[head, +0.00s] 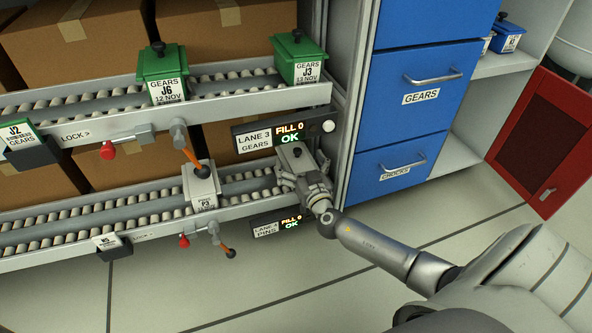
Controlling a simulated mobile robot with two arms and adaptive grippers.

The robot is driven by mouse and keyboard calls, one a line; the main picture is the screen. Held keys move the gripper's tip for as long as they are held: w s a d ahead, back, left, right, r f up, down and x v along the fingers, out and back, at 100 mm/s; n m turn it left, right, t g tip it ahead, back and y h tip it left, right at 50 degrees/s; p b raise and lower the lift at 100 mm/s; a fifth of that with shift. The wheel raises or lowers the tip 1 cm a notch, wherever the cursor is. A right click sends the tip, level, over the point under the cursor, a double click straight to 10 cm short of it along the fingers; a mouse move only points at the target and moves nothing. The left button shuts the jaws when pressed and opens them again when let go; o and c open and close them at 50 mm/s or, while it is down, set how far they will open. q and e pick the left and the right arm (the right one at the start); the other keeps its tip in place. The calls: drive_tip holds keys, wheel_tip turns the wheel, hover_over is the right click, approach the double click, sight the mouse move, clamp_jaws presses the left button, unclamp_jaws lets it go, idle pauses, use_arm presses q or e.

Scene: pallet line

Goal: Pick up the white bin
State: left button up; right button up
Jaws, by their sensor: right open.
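A white bin (296,158) with a dark knob on its lid sits at the right end of the lower roller lane. My right gripper (305,180) is at the front of this bin, coming from the lower right. Its jaws are open and cover the bin's lower front. I cannot tell whether they touch it. A second white bin (201,187), labelled P3, stands farther left on the same lane. My left gripper is not in view.
Green gear bins J6 (162,75) and J3 (298,58) stand on the upper lane. A blue drawer cabinet (410,130) stands close on the right. The floor in front is clear.

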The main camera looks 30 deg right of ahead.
drive_tip(key=c, duration=1.3)
drive_tip(key=shift+r, duration=0.2)
drive_tip(key=shift+c, duration=0.9)
